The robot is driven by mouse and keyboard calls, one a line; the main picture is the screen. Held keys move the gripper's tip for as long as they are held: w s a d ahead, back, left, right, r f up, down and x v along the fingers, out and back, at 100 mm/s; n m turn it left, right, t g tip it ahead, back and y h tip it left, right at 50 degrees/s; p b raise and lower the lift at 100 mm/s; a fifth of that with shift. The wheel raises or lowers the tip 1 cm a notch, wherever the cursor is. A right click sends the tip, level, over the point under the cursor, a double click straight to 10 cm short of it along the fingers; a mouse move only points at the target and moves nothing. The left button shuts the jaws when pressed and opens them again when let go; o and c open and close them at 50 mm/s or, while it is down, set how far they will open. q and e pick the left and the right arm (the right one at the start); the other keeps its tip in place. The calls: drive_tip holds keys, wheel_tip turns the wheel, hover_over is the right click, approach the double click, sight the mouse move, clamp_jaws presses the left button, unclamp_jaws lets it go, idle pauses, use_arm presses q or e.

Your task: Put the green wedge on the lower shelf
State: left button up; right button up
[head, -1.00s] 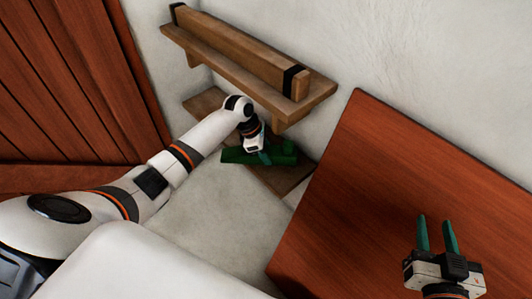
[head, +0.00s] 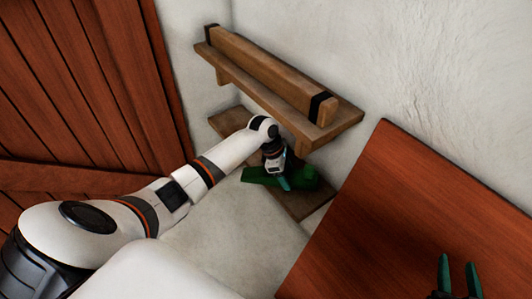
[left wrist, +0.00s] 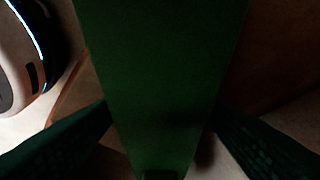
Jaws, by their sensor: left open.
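The green wedge (head: 256,176) lies on the lower shelf (head: 305,206), a brown board low against the wall. My left gripper (head: 284,184) is down at the wedge with its jaws open. In the left wrist view the wedge (left wrist: 160,70) fills the middle, with one dark green finger on each side of it. Whether the fingers touch it I cannot tell. The gripper hides part of the wedge in the head view. My right gripper (head: 459,274) is at the bottom right, its two green fingers apart and nothing between them.
An upper shelf (head: 345,122) carrying a long wooden beam (head: 265,68) with black bands hangs above the lower shelf, close over my left wrist. A red-brown table (head: 415,215) stands at the right. A red plank door (head: 75,95) is at the left.

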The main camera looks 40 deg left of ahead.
use_arm(q)
drive_tip(key=p+v, duration=0.1)
drive_tip(key=v, duration=0.2)
drive_tip(key=shift+r, duration=0.1)
drive_tip(key=s+a+p, duration=0.1)
drive_tip(key=a, duration=0.2)
drive_tip(key=s+a, duration=0.2)
drive_tip(key=a, duration=0.1)
drive_tip(key=s+a+p, duration=0.1)
drive_tip(key=a, duration=0.3)
drive_tip(key=shift+s+p, duration=0.35)
drive_tip(key=shift+s, duration=0.05)
drive_tip(key=shift+s+a, duration=0.2)
drive_tip(key=shift+a, duration=0.2)
use_arm(e)
drive_tip(key=s+d+f+g+h, duration=0.3)
drive_tip(key=s+d+f+g, duration=0.1)
drive_tip(key=s+f+g, duration=0.6)
drive_tip(key=shift+s+d+f+m+g, duration=0.3)
drive_tip(key=shift+s+d+f, duration=0.1)
drive_tip(key=shift+s, duration=0.25)
use_arm(q)
drive_tip(key=shift+f, duration=0.25)
